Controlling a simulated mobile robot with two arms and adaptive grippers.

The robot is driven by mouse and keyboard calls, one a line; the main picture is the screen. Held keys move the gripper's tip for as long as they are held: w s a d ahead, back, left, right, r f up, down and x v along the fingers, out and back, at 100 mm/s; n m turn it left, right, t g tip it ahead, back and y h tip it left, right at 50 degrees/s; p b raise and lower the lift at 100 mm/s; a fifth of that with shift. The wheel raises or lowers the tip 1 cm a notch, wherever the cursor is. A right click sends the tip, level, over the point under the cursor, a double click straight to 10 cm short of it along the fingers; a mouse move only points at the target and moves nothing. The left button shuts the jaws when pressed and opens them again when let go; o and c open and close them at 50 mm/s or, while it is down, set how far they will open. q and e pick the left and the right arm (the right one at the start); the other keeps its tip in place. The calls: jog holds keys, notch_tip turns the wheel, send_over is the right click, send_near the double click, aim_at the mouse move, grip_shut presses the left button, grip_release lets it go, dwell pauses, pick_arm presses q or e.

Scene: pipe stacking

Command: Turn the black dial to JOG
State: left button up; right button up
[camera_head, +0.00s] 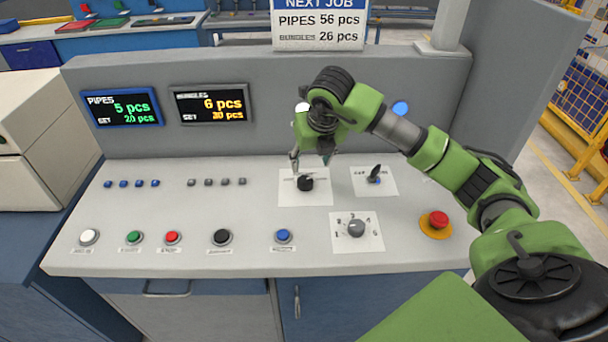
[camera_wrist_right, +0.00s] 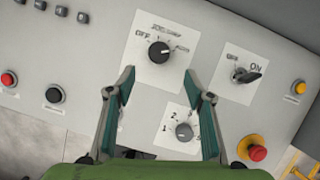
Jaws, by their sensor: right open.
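The black dial (camera_head: 305,184) sits on a white plate (camera_head: 291,199) on the console. In the right wrist view, the black dial (camera_wrist_right: 159,52) has a light pointer mark that seems to face the right-hand label. The plate reads OFF at left; its top and right labels are blurred. My right gripper (camera_head: 310,164) is above the dial, pointing down. In the right wrist view, the right gripper (camera_wrist_right: 158,84) has its fingers spread wide with nothing between them, and the dial shows beyond the fingertips. My left gripper is not in view.
A black OFF/ON switch (camera_head: 374,175) stands right of the dial. A grey numbered dial (camera_head: 356,228) is nearer the front. A red emergency button (camera_head: 438,219) is at right. Several push buttons line the console's left and front. A grey panel with two displays (camera_head: 121,107) rises behind.

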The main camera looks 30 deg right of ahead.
jog(key=p, duration=0.2)
send_over(305, 180)
jog(key=s, duration=0.3)
jog(key=f, duration=0.5)
jog(key=shift+w+a+f, duration=0.2)
jog(key=shift+w+a, duration=0.05)
jog(key=shift+a, duration=0.05)
jog(key=x, duration=0.4)
jog(key=shift+w+f, duration=0.25)
jog(key=shift+f, duration=0.3)
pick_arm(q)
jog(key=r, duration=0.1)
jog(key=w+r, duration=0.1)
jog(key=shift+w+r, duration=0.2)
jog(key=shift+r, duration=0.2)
pick_arm(e)
jog(key=c, duration=1.1)
